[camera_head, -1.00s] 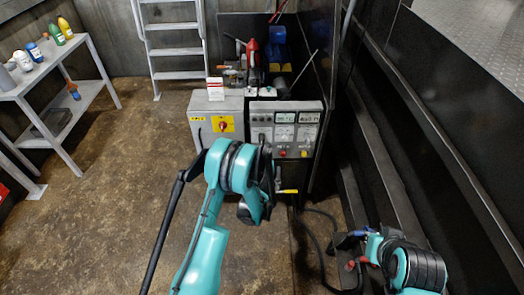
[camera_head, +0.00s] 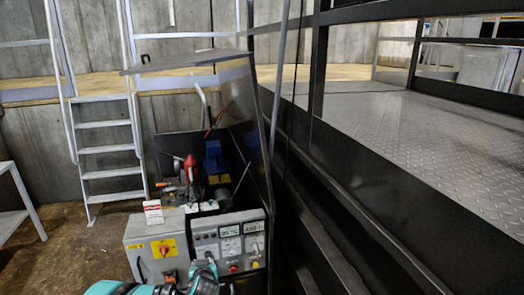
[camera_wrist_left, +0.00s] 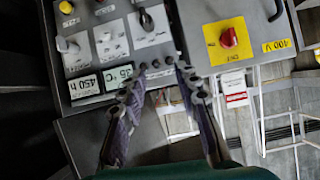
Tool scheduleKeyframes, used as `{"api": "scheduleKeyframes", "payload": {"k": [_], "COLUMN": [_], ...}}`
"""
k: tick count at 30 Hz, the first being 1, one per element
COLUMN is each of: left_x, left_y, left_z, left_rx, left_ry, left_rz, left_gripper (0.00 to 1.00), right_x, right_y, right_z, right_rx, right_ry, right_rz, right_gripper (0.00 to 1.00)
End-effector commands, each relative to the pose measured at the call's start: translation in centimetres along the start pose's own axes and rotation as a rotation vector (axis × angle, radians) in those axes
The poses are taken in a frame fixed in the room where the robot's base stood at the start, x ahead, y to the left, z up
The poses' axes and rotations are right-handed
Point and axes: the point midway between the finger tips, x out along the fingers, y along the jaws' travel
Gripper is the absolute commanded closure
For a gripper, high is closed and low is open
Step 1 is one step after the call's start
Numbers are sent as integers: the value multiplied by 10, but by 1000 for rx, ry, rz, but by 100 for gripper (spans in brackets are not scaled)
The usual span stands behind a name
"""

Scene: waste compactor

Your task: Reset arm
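My left arm's teal links (camera_head: 130,288) show at the bottom edge of the head view, in front of the control panel (camera_head: 230,243). In the left wrist view, my left gripper (camera_wrist_left: 162,72) has its two fingers apart with nothing between them. I cannot tell whether the tips touch the panel. My right arm and gripper are not in view.
A grey box with a red rotary switch (camera_head: 163,248) sits left of the panel; the switch also shows in the left wrist view (camera_wrist_left: 229,39). An open machine bay (camera_head: 205,165) lies behind. Dark railings and a metal platform (camera_head: 430,150) fill the right. A ladder (camera_head: 105,150) stands at left.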

Motion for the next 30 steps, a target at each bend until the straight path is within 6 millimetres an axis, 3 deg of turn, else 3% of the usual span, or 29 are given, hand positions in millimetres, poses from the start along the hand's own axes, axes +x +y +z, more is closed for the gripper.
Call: {"api": "scheduleKeyframes", "payload": {"k": [1, 5, 11, 17, 21, 25, 30], "left_x": [-22, -72, -152, -230, -278, -310, -331], "left_y": [-6, -17, -34, -48, -54, -56, -57], "left_z": [-8, -19, -15, 12, 42, 69, 89], "left_rx": [5, 25, 58, 93, 119, 139, 153], "left_ry": [-24, -87, -182, -274, -332, -372, -400], "left_rz": [2, 15, 49, 101, 148, 187, 219], "left_gripper": [68, 68, 68, 68, 68, 68, 68], "right_x": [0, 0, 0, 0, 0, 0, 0], "right_y": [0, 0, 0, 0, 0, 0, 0], "right_z": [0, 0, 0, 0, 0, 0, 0], "right_rx": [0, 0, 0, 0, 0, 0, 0], "right_ry": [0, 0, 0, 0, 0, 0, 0], "right_rz": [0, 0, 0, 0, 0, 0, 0], "right_gripper": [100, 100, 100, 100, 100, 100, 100]}}
